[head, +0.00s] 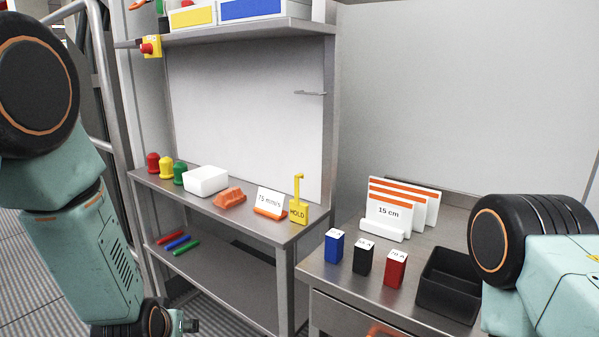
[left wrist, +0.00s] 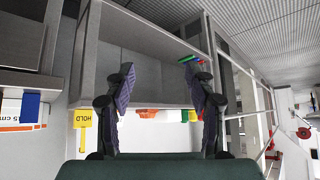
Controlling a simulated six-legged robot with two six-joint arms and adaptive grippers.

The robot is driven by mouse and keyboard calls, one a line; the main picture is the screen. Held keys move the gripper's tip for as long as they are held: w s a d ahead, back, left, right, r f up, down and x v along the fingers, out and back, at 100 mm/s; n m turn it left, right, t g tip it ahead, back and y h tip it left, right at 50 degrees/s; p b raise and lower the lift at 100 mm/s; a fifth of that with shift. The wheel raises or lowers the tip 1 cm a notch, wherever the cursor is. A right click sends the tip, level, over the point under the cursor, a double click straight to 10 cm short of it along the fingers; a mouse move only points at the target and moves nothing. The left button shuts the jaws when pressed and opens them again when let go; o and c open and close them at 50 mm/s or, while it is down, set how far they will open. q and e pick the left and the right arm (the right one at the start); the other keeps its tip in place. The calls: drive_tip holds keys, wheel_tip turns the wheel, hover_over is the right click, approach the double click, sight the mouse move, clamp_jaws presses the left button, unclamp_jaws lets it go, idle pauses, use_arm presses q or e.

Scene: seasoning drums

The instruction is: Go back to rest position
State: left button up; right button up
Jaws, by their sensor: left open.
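My left arm comes in from the left in the head view, and part of my left gripper (head: 188,325) shows low at the bottom edge. In the left wrist view my left gripper (left wrist: 160,105) has its two dark fingers spread apart with nothing between them. Behind them is the shelf unit, seen upside down. My right arm shows at the right edge of the head view. My right gripper is out of the picture.
The left bench (head: 230,222) carries red, yellow and green domes, a white bin (head: 206,180), an orange block (head: 230,197) and a yellow HOLD tag (head: 299,211). The right bench has blue (head: 334,246), black (head: 363,257) and red (head: 396,269) blocks and a black tray (head: 425,298).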

use_arm(q)
drive_tip(key=s+f+g+b, duration=0.1)
drive_tip(key=s+f+g, duration=0.1)
drive_tip(key=s+f, duration=0.4)
drive_tip(key=s+d+f+g+h+b, duration=0.1)
drive_tip(key=s+f+g, duration=0.2)
drive_tip(key=s, duration=1.4)
drive_tip(key=s+f+m+g+b, duration=0.1)
drive_tip(key=s+f+g, duration=0.2)
drive_tip(key=s+f, duration=0.8)
drive_tip(key=shift+s+d, duration=0.25)
drive_tip(key=shift+d, duration=0.15)
